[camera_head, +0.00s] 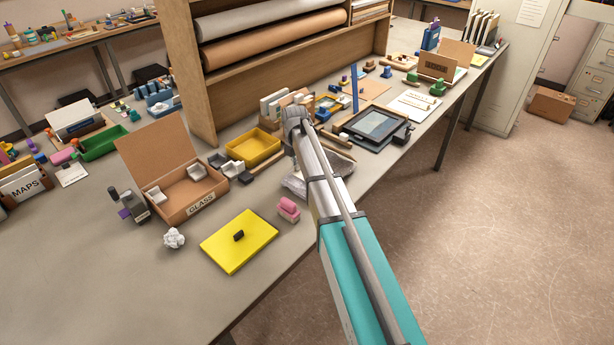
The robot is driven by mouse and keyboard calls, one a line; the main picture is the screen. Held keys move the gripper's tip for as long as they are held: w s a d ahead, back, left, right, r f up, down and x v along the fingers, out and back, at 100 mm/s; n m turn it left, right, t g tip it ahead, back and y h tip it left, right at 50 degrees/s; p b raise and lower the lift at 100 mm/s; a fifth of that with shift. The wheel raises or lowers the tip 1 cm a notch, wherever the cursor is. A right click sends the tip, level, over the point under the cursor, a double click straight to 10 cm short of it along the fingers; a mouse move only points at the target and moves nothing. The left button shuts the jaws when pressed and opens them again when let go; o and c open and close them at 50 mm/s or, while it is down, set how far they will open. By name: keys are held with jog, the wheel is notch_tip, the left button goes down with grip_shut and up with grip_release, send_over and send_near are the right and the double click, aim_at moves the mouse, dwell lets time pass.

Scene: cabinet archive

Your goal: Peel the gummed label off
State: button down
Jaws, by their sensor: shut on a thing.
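My arm (345,225) reaches in from the lower right, and its wrist end (295,112) is above the workbench. The gripper's fingers are hidden behind the arm, so what lies between them does not show. I cannot make out which label is the gummed one. A crumpled grey-white thing (294,185) lies on the bench, partly behind the arm.
A yellow lid (255,228), pink blocks (289,207), a crumpled white ball (174,238) and a dark purple-tipped device (132,206) are near the front. A yellow tray (253,146) and a dark-framed panel (375,124) are farther back. The bench's front left is clear.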

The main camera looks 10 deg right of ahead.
jog(key=shift+r, duration=0.15)
jog(key=shift+r+p, duration=4.4)
jog(key=shift+p, duration=0.1)
jog(key=shift+f, duration=0.1)
